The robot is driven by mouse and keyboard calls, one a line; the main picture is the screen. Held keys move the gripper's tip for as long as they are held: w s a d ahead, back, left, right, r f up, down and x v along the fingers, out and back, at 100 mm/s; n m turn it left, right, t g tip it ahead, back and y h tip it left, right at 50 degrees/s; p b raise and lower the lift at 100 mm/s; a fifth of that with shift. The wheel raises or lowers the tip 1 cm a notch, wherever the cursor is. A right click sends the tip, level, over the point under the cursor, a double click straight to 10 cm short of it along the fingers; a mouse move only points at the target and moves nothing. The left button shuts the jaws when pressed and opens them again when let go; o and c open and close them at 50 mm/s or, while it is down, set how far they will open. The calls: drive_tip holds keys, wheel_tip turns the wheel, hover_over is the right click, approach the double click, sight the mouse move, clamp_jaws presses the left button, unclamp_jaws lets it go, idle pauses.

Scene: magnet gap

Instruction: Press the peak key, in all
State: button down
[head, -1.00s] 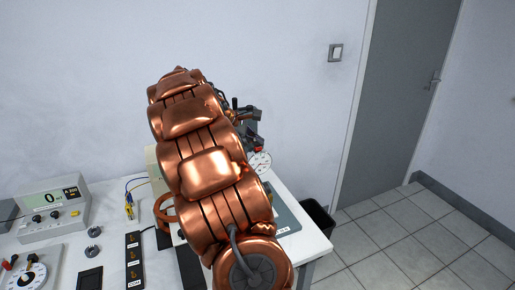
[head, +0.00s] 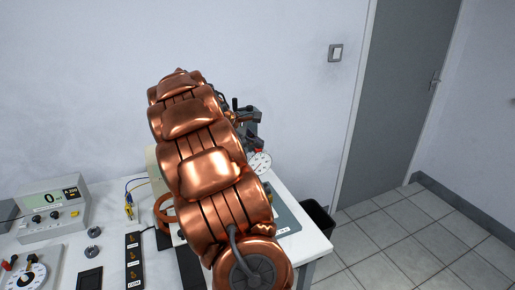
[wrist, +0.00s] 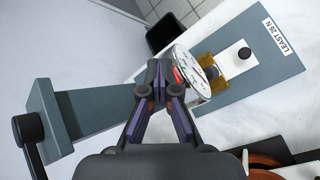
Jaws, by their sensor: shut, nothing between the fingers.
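The round white dial gauge (wrist: 194,73) is in the wrist view, just right of my gripper (wrist: 158,70). A small red part (wrist: 179,76) shows at its near edge, beside my fingertips; I cannot tell whether they touch it. No lettering marks any key as the peak key. My gripper's fingers are shut and empty. In the head view the dial gauge (head: 260,163) shows right of my copper arm, which hides most of the gripper and the area around it.
The gauge sits on a grey-blue base labelled "LEAST 26 N" (wrist: 285,37). A grey-blue block with a black crank (wrist: 28,130) stands left of my gripper. A dark bin (head: 318,218) is beyond the right edge.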

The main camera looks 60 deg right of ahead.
drive_tip(key=shift+r+p, duration=0.6)
drive_tip(key=shift+r, duration=0.2)
drive_tip(key=shift+r+p, duration=1.75)
drive_tip(key=shift+r, duration=0.8)
drive_tip(key=shift+a, duration=0.1)
drive_tip(key=m+t+y, duration=0.1)
drive_tip(key=y, duration=0.1)
approach(256, 149)
drive_tip(key=s+a, duration=0.4)
drive_tip(key=a, duration=0.4)
drive_tip(key=s+a+f+m+t+y, duration=0.1)
drive_tip(key=s+a+f, duration=0.15)
drive_tip(key=a, duration=0.55)
drive_tip(key=s+a+f+y, duration=0.15)
drive_tip(key=s+a, duration=0.25)
drive_tip(key=a, duration=0.4)
drive_tip(key=s+a+f+m+t+y, duration=0.1)
drive_tip(key=s+a+y, duration=0.15)
drive_tip(key=a, duration=0.65)
drive_tip(key=s+a+f+y, duration=0.1)
drive_tip(key=s+a+f, duration=0.2)
drive_tip(key=s+a, duration=0.6)
drive_tip(key=shift+s+a+f, duration=0.2)
drive_tip(key=shift+a+f, duration=0.05)
drive_tip(key=shift+a, duration=0.15)
drive_tip(key=shift+d+m, duration=0.15)
drive_tip(key=shift+m, duration=0.15)
